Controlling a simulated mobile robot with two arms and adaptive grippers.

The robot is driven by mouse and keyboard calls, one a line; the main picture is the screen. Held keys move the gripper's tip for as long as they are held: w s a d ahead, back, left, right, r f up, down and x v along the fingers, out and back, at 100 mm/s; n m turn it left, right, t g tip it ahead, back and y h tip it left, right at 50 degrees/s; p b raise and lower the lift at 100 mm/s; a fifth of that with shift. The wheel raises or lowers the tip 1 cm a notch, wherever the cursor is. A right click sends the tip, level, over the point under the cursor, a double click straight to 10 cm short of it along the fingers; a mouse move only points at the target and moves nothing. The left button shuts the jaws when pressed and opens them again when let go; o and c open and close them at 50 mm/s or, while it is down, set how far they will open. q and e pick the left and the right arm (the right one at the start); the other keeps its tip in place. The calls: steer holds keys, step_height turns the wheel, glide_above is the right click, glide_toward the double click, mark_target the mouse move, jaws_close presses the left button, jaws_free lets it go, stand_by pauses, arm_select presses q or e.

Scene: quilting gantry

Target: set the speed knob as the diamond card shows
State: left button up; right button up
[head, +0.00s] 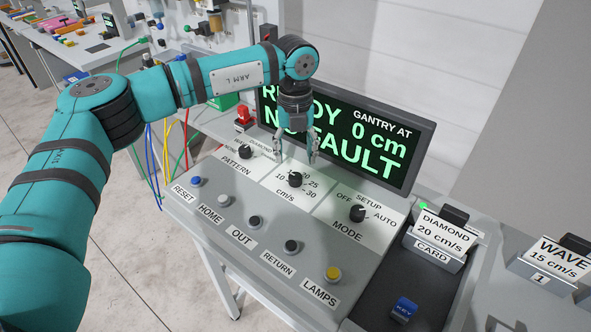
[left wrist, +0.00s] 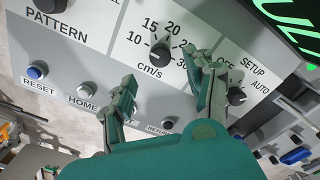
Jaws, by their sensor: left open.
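The speed knob (head: 295,180) is a black knob on the white cm/s panel, with a scale of 10 to 30 around it. It also shows in the left wrist view (left wrist: 161,54), where its pointer seems to aim up near 20, though it is too small to be sure. The diamond card (head: 440,230) stands in the card holder at the right and reads DIAMOND 20 cm/s. My left gripper (head: 295,156) is open above the knob, fingers spread to either side and apart from it. In the left wrist view its right finger hides part of the scale. My right gripper is out of view.
The pattern knob (head: 245,152) and mode knob (head: 358,213) flank the speed knob. Several push buttons line the front, including the yellow LAMPS button (head: 333,273). The screen (head: 345,137) stands close behind. A wave card (head: 557,258) and blue key (head: 404,308) are at the right.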

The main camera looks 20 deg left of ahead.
mark_target(295, 176)
arm_select(q)
step_height(295, 176, down, 7)
steer(key=shift+f+p, duration=0.15)
steer(key=shift+p, duration=0.5)
jaws_close()
